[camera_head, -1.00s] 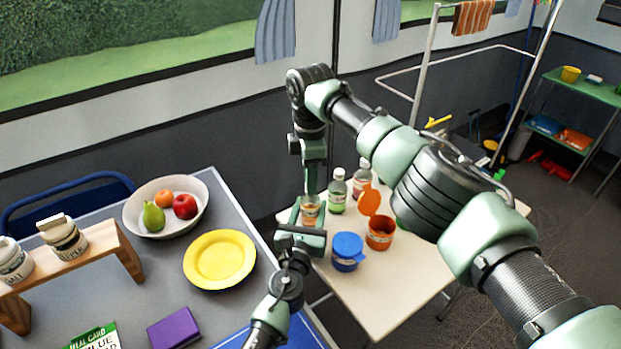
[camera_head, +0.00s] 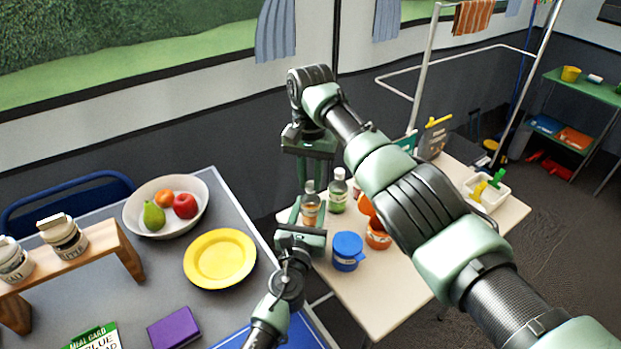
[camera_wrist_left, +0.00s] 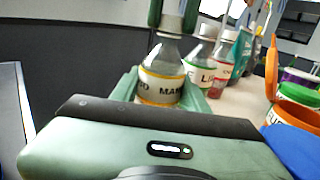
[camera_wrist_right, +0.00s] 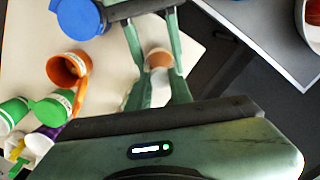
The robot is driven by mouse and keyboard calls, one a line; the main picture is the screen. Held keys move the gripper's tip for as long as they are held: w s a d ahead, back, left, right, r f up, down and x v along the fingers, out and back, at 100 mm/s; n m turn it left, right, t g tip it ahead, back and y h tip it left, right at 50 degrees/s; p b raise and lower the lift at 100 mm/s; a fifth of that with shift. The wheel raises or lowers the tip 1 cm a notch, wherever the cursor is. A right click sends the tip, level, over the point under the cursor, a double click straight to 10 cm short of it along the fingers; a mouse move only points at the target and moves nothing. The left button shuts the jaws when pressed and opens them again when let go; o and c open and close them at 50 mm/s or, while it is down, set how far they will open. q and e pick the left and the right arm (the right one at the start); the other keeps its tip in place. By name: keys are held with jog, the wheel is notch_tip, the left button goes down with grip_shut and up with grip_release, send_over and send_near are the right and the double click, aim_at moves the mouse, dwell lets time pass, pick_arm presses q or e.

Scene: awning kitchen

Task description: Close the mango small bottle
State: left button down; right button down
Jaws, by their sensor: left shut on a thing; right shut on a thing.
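The mango bottle (camera_head: 311,212) stands upright at the left edge of the cream table; its cream label with orange bands shows in the left wrist view (camera_wrist_left: 160,88). My left gripper (camera_head: 303,230) is shut around its body. My right gripper (camera_head: 311,180) points down over the bottle, shut on its grey cap (camera_head: 309,187). In the left wrist view the cap (camera_wrist_left: 171,22) sits at the top of the neck between the right fingers. I cannot tell how firmly it is seated. The right wrist view shows the bottle partly hidden between the right fingers (camera_wrist_right: 157,58).
A green-labelled bottle (camera_head: 338,195) stands close at the right. A blue-lidded jar (camera_head: 347,251) and an open orange jar (camera_head: 378,236) are in front. A white tray (camera_head: 487,193) is farther right. The grey table with the yellow plate (camera_head: 220,260) is at left.

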jog(key=c, duration=1.3)
grip_release()
jog(key=shift+r, duration=2.3)
jog(key=shift+c, duration=0.2)
jog(key=n, duration=0.1)
jog(key=r+n, duration=0.1)
jog(key=n, duration=0.1)
jog(key=shift+w+a, duration=0.1)
jog(key=n, duration=0.2)
jog(key=r+n, duration=0.1)
jog(key=n, duration=0.1)
jog(key=shift+n, duration=0.4)
jog(key=n, duration=0.3)
jog(key=r+n, duration=0.1)
jog(key=n, duration=0.2)
jog(key=shift+r, duration=0.2)
